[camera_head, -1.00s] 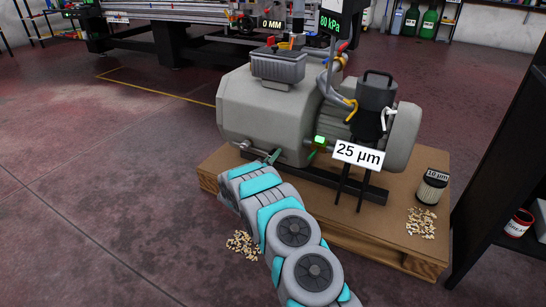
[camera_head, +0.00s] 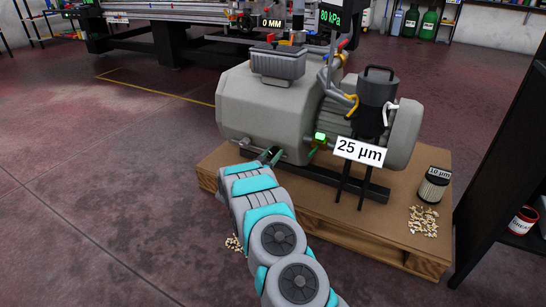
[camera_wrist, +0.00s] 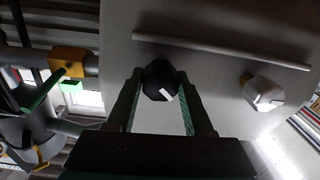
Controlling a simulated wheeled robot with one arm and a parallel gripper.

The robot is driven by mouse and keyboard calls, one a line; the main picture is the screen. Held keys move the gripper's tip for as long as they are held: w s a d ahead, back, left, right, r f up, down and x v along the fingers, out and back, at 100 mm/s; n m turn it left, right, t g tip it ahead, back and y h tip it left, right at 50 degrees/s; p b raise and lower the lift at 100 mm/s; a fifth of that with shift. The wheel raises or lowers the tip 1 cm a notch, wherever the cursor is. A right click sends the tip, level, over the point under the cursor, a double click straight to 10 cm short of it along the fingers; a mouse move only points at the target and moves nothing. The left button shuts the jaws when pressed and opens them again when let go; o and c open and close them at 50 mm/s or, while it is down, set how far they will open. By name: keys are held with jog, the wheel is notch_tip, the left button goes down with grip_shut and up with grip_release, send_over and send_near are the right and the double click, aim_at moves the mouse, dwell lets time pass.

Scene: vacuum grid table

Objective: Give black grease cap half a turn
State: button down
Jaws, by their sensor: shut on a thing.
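The black grease cap (camera_wrist: 154,76) is a dark round knob with a small white mark on its lower right face. It sits against the grey pump housing in the wrist view. My gripper (camera_wrist: 160,77) has one finger on each side of the cap and is shut on it. In the head view my gripper (camera_head: 271,156) reaches the lower front of the grey pump (camera_head: 242,105); the cap cannot be made out there.
A white-faced knob (camera_wrist: 264,93) sits right of the cap, and a bar (camera_wrist: 220,50) runs above it. A yellow-and-green valve (camera_wrist: 66,72) is at left. The pump stands on a wooden pallet (camera_head: 330,218) with a 25 µm label (camera_head: 359,151) in front.

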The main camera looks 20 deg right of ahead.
jog(key=m+b, duration=0.1)
jog(key=m, duration=0.1)
jog(key=m+b, duration=0.1)
jog(key=shift+a+f+m, duration=0.1)
jog(key=shift+f+m, duration=0.1)
jog(key=shift+m, duration=0.2)
jog(key=m+b, duration=0.3)
jog(key=shift+f+m+b, duration=0.1)
jog(key=shift+m+b, duration=0.2)
jog(key=shift+m, duration=0.1)
jog(key=m+b, duration=0.2)
jog(key=shift+m, duration=0.4)
jog(key=m+b, duration=0.1)
jog(key=m, duration=0.1)
jog(key=shift+m, duration=0.4)
jog(key=m, duration=0.3)
jog(key=shift+m+g+h, duration=0.3)
jog(key=shift+m, duration=0.1)
jog(key=m, duration=0.3)
jog(key=shift+r+m, duration=0.2)
jog(key=shift+m, duration=0.2)
jog(key=m, duration=0.3)
jog(key=shift+m, duration=2.2)
